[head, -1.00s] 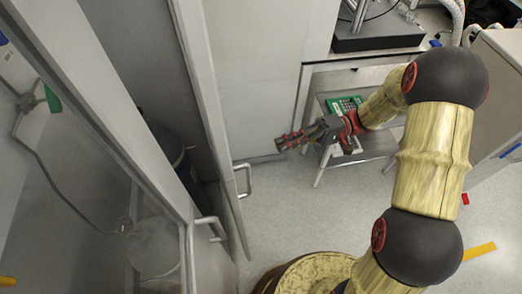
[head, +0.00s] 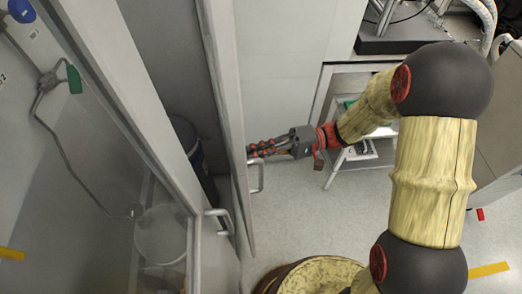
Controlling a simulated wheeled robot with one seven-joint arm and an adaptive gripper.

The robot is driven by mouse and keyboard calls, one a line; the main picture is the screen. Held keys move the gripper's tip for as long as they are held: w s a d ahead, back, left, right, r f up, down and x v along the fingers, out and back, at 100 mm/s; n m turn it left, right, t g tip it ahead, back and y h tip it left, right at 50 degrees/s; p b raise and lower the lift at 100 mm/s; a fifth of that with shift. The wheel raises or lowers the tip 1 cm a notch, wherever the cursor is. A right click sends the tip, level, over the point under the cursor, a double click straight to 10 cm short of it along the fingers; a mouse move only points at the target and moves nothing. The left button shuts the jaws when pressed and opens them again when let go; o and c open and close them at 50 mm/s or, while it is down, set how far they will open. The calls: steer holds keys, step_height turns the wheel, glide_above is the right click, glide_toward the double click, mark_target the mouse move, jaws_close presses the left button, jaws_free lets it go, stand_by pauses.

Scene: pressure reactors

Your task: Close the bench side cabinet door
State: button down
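The bench side cabinet door (head: 224,95) is a tall, narrow grey panel seen almost edge-on from above. It stands open, with a dark gap on its left. A metal bar handle (head: 260,178) is on its right face near the bottom of the picture. My gripper (head: 252,152) comes in from the right, pointing left. Its fingertips are at the door's right face, just above the handle in the picture; I cannot tell whether they touch it. The fingers are too small and overlapped to tell whether they are open or shut.
Left of the gap is a glass-fronted panel (head: 85,155) with its own bar handle (head: 222,222). A dark bin (head: 188,140) stands inside the gap. A metal trolley (head: 350,178) is behind my forearm. The floor (head: 310,225) below my gripper is clear.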

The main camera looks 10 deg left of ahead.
steer(key=s+a+m+t, duration=0.1)
steer(key=s+a, duration=0.2)
steer(key=a, duration=0.5)
steer(key=shift+s+a+t+y+b, duration=0.3)
steer(key=shift+s+a+t, duration=0.05)
steer(key=shift+a+t, duration=0.05)
steer(key=shift+r, duration=0.1)
